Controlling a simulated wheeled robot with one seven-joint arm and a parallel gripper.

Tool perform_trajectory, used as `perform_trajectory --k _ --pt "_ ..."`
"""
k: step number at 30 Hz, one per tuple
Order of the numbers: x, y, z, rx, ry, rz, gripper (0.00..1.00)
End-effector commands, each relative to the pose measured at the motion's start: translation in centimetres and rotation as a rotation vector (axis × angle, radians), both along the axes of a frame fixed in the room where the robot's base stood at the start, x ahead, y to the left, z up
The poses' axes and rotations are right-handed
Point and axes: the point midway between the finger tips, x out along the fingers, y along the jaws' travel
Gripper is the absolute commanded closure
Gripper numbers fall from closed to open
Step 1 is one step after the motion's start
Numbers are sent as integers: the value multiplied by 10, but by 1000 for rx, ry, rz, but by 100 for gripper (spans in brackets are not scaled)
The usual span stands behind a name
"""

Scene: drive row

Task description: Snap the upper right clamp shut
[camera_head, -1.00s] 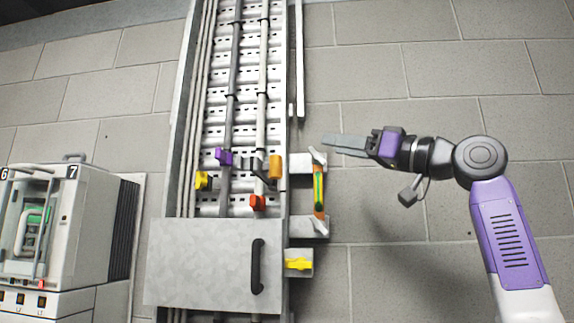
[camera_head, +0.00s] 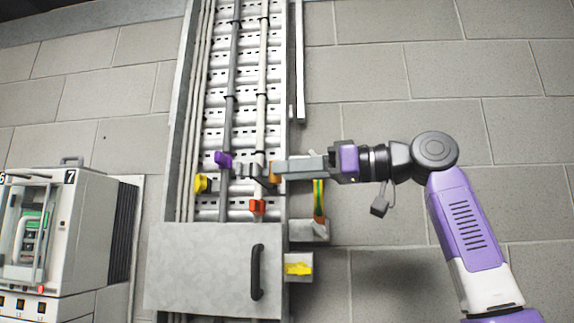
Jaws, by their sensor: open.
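Coloured clamp handles sit on two vertical cables in the tray. The orange handle (camera_head: 273,173) is the upper right one, beside the pale cable (camera_head: 261,110); it is partly covered by my fingers. A dark clamp part (camera_head: 254,170) lies just left of it. I cannot tell how far this clamp stands open. The purple handle (camera_head: 223,159) is upper left, the yellow one (camera_head: 203,184) lower left, the red-orange one (camera_head: 257,207) lower right. My gripper (camera_head: 285,168) points left, its fingertips overlapping the orange handle in view. It is open; contact cannot be told.
A grey cover with a black handle (camera_head: 257,272) closes the lower tray. A switch cabinet (camera_head: 70,215) stands left. The wall at right is bare.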

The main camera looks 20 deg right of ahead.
Motion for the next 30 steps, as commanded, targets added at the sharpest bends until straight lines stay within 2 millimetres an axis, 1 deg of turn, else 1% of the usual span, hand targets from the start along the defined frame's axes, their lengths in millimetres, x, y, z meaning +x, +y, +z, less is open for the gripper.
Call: perform_trajectory --k 4,12,14,15,19,20,30 --pt "7 7 0 -1 1 0 55" --pt "8 8 -1 1 1 -1 55" --pt "8 8 -1 1 1 -1 65" --pt "8 8 -1 1 1 -1 73" --pt "8 8 -1 1 1 -1 98" --pt "8 8 -1 1 1 -1 100" --pt "8 8 0 1 0 -1 100"
